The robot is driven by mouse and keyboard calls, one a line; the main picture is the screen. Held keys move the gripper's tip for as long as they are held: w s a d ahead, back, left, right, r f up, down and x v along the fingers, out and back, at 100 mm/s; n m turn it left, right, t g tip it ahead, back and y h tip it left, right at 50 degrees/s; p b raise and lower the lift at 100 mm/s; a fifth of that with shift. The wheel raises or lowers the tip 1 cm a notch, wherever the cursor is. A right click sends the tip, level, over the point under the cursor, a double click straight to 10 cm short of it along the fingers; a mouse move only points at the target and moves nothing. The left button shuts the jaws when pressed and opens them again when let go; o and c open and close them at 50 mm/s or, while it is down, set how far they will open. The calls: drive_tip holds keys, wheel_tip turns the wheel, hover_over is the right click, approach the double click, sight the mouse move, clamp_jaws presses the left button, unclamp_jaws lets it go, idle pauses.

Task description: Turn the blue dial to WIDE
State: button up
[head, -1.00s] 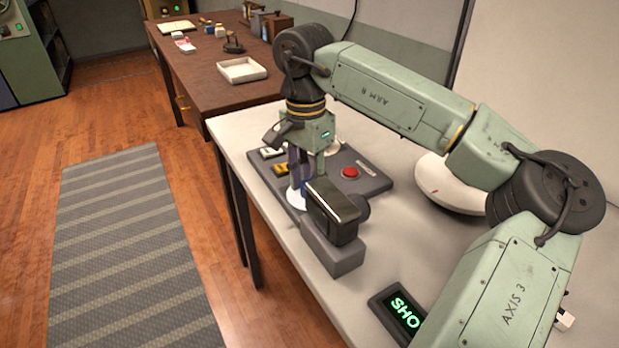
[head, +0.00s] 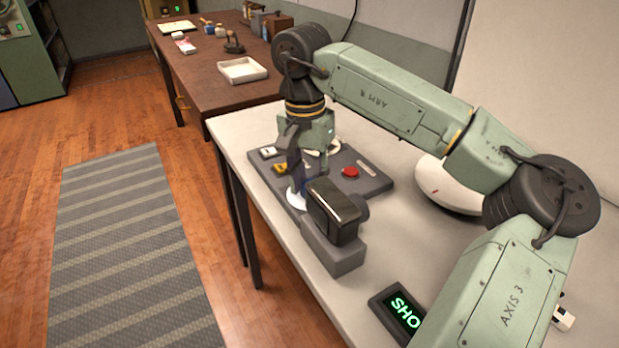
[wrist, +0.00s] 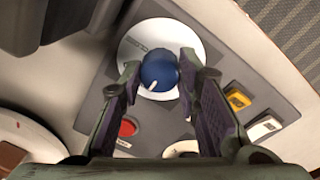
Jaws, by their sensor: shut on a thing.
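The blue dial (wrist: 159,72) sits on a round white plate (wrist: 182,42) on a grey control panel (wrist: 92,98). A white pointer mark on the dial faces the lower left in the wrist view. In the head view my gripper (head: 301,188) is over the white plate, and the fingers and a dark box hide most of the dial.
The panel also bears a red button (head: 350,172), a yellow switch (head: 281,168) and a white switch (head: 268,152). A dark boxy device (head: 336,215) stands close in front of the dial. A green-lettered display (head: 404,312) lies nearer on the table.

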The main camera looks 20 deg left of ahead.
drive_tip(key=o, duration=1.2)
drive_tip(key=shift+c, duration=0.2)
drive_tip(key=shift+r, duration=0.1)
wheel_tip(320, 180, up, 12)
drive_tip(key=shift+a, duration=0.3)
